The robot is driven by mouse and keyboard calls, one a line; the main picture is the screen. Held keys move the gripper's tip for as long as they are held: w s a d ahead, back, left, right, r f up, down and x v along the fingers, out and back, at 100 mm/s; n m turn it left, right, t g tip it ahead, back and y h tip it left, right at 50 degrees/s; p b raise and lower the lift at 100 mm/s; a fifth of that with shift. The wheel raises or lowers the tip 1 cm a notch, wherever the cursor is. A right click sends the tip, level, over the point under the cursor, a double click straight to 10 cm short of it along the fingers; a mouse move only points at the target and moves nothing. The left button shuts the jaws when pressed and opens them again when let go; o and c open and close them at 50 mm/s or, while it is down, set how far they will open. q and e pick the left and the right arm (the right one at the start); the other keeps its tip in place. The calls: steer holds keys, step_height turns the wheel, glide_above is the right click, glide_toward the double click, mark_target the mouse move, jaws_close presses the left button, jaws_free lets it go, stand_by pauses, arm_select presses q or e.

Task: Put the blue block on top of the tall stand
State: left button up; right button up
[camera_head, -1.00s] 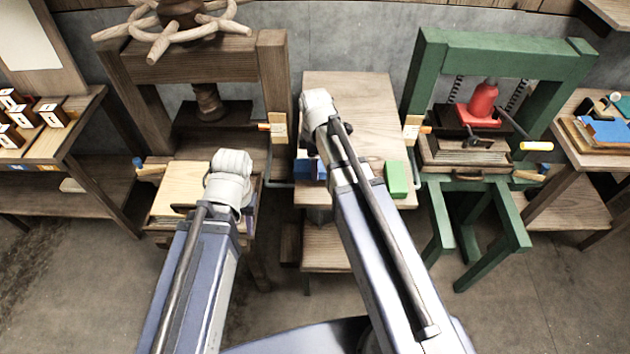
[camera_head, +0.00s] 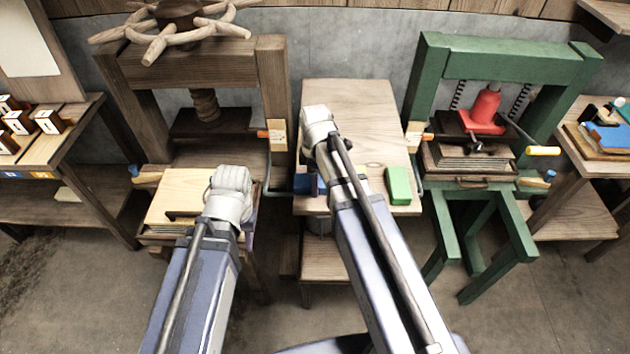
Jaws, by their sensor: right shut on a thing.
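The blue block (camera_head: 305,185) is at the front left part of the wooden table top (camera_head: 360,100) in the middle, partly hidden by my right wrist. My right gripper (camera_head: 322,186) is mostly hidden under that wrist and is shut on the blue block. I cannot tell whether the block touches the table. My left gripper (camera_head: 184,215) is mostly hidden by its own wrist, over the low wooden stack at the left; its opening does not show. I cannot make out for certain which thing is the tall stand.
A green block (camera_head: 398,186) lies on the table's front right. A wooden press (camera_head: 272,90) with a spoked wheel stands at left, a green press frame (camera_head: 420,80) with a red jack (camera_head: 484,108) at right. Side tables stand at both edges. The table's back half is clear.

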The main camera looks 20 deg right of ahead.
steer(key=o, duration=1.5)
steer(key=shift+c, duration=0.2)
step_height(320, 180, up, 12)
steer(key=p, duration=1.3)
steer(key=s+a+m+h, duration=0.1)
steer(key=s+a+m, duration=0.9)
steer(key=s, duration=0.4)
steer(key=shift+s+a+r+m, duration=0.15)
steer(key=shift+a+r+m, duration=0.1)
steer(key=shift+m, duration=0.35)
